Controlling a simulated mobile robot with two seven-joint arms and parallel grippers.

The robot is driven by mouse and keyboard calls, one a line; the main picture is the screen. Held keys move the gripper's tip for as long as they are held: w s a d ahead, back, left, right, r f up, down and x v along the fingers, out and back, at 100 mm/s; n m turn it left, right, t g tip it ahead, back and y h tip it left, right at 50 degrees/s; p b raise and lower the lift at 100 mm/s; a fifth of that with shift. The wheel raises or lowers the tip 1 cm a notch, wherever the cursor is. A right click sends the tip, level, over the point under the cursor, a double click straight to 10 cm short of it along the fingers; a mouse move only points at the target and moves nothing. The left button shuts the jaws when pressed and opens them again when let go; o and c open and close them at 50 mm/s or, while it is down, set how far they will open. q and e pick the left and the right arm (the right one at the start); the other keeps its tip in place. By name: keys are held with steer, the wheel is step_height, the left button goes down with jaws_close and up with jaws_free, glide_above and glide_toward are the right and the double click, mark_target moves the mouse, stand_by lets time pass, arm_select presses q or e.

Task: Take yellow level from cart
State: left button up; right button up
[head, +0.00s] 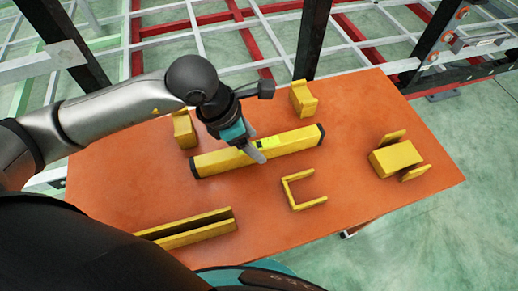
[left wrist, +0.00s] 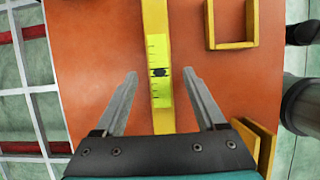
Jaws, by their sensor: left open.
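The yellow level (head: 215,162) lies flat on the orange cart top (head: 400,215), with black end caps and a bright yellow-green vial window near its middle. My left gripper (head: 257,154) is above the middle of the level, pointing down. In the left wrist view the level (left wrist: 155,25) runs between the two open fingers of my left gripper (left wrist: 160,85), with a gap on each side. The fingers hold nothing. Whether the fingertips are down beside the level or still above it is hard to tell. My right gripper is not in view.
Other yellow parts lie on the cart: a U-shaped bracket (head: 289,193) in front of the level, a channel (head: 190,231) at front left, a block bracket (head: 395,158) at right, and blocks (head: 303,98) and (head: 184,130) behind. Red and white chassis frames stand behind the cart.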

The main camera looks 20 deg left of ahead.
mark_target(257, 146)
arm_select(q)
steer(key=x, duration=0.3)
steer(key=shift+d+f+b, duration=0.1)
steer(key=shift+f+b, duration=0.1)
steer(key=shift+b, duration=0.1)
steer(key=shift+c, duration=0.2)
jaws_close()
steer(key=shift+r, duration=0.1)
